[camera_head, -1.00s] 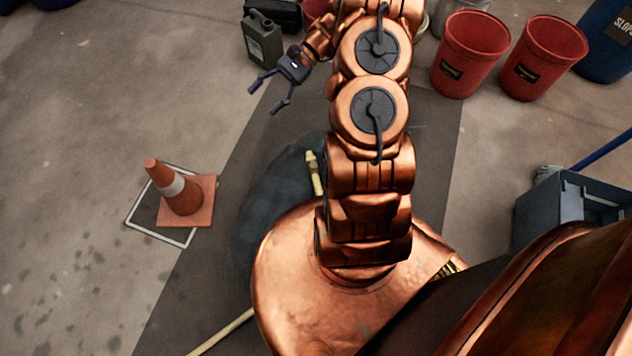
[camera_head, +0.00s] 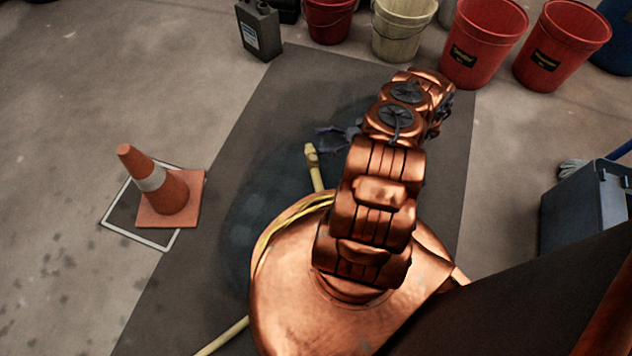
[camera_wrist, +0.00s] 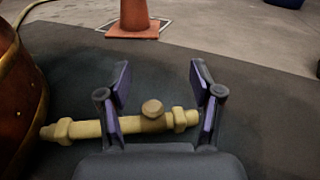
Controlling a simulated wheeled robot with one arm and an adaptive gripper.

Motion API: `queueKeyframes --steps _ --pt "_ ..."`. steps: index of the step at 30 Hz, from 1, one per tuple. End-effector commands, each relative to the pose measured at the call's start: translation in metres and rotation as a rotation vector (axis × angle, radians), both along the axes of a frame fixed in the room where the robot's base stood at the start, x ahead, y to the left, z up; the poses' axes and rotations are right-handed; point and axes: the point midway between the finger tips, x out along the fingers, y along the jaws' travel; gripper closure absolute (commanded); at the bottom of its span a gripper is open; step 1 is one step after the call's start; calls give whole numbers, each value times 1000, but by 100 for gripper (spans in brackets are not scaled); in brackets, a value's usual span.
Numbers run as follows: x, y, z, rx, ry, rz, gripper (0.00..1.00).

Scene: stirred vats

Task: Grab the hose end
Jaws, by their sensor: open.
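The hose end is a pale yellow fitting with a round knob. In the head view the hose end (camera_head: 312,158) points away from my copper base over the dark mat. In the wrist view the hose end (camera_wrist: 152,122) runs crosswise, its tip by the right finger and its other side reaching left. My gripper (camera_wrist: 160,80) is open and empty, with the knob showing between its fingers. The left finger hides part of the fitting. My gripper (camera_head: 338,138) is partly hidden by my arm in the head view, just right of the hose end. I cannot tell the height gap.
An orange cone (camera_head: 162,190) stands on a framed square at left. Red buckets (camera_head: 483,45), a cream bucket (camera_head: 403,30) and a grey canister (camera_head: 259,30) line the back. A blue-grey bin (camera_head: 580,210) stands right. The dark mat (camera_head: 290,85) is clear beyond the hose end.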

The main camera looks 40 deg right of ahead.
Motion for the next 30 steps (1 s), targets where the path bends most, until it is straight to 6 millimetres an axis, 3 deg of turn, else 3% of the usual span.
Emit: queueKeyframes --steps 1,3,9,14,30 --pt "-9 -4 -28 16 11 -32 35" --pt "-18 -9 -49 33 18 -70 35" --pt "-36 -15 -85 64 34 -139 35" --pt "-37 -13 -91 71 39 -153 35" --pt "-1 20 -96 71 38 -153 35"
